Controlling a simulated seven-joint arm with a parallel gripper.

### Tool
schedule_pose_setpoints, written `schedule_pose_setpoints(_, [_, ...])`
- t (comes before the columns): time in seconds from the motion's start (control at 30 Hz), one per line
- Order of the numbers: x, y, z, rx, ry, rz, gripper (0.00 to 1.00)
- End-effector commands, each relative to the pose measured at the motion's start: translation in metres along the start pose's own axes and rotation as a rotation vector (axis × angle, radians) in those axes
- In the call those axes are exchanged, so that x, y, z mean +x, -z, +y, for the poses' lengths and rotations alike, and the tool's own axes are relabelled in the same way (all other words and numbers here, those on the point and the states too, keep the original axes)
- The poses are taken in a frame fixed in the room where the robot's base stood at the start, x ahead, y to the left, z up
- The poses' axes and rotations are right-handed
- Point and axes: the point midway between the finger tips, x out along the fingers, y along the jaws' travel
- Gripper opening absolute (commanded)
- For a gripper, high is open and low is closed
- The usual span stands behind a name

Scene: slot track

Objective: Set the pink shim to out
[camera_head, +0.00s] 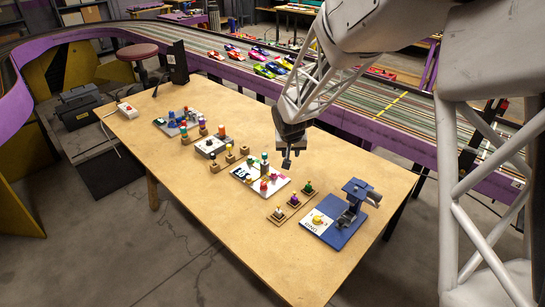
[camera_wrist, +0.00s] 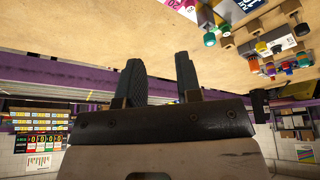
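Small pink and red pieces (camera_head: 264,186) sit on a white board (camera_head: 244,176) with dark markings, near the middle of the wooden table. They are too small for me to tell which one is the pink shim or how it is set. My gripper (camera_head: 287,164) hangs above the table, just right of and behind that board in the head view. In the wrist view, my gripper's two dark fingers (camera_wrist: 158,65) stand apart with nothing between them. The white board shows only partly at the upper right of the wrist view.
A blue base with a clamp-like device (camera_head: 353,198) stands at the table's right end. A blue-grey tray (camera_head: 176,122) of parts and a white box (camera_head: 210,145) stand left. The back right tabletop is clear.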

Motion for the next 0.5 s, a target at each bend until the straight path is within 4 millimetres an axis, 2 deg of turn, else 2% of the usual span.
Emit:
schedule_pose_setpoints(0.03, [0.017,0.004,-0.007,-0.002,0.003,-0.002,0.32])
schedule_pose_setpoints(0.1, [0.037,0.011,-0.016,-0.004,0.008,0.004,0.32])
schedule_pose_setpoints(0.3, [0.089,0.024,-0.040,-0.009,0.023,0.017,0.32])
schedule_pose_setpoints(0.5, [0.118,0.029,-0.053,-0.011,0.032,0.026,0.32])
